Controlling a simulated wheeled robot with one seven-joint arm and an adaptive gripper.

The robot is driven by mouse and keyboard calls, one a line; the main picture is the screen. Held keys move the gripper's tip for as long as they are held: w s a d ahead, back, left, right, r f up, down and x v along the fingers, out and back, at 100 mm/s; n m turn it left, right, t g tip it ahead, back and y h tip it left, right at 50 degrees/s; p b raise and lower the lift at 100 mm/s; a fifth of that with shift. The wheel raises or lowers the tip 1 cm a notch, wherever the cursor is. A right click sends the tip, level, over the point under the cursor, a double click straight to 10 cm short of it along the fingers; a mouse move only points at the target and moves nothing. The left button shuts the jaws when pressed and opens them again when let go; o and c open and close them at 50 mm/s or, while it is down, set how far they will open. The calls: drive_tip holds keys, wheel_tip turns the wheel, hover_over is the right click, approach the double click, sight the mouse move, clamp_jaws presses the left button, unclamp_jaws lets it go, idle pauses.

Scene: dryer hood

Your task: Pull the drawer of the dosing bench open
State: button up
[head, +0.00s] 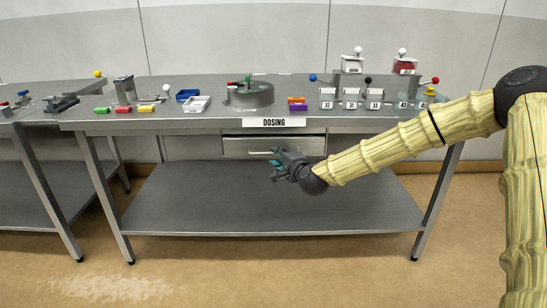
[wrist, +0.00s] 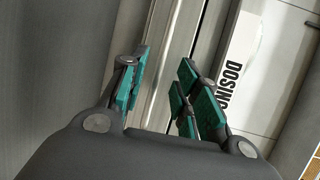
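The dosing bench (head: 100,124) is a grey metal table with a white DOSING label (head: 274,122) on its front edge. Its drawer (head: 240,146) is a grey front below the label, with a thin pale bar handle (head: 258,153). The drawer front looks about flush with the bench; I see no clear gap. My gripper (head: 276,166) is in front of the drawer's right half, close to the handle's right end. In the wrist view my gripper (wrist: 160,92) has its teal fingers apart, with a pale metal strip beyond them. I cannot tell whether they touch the handle.
A lower shelf (head: 250,205) lies beneath the drawer. The floor in front is clear.

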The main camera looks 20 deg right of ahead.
drive_tip(key=shift+b+x, duration=0.4)
drive_tip(key=shift+x, duration=1.9)
drive_tip(key=shift+c, duration=0.5)
clamp_jaws()
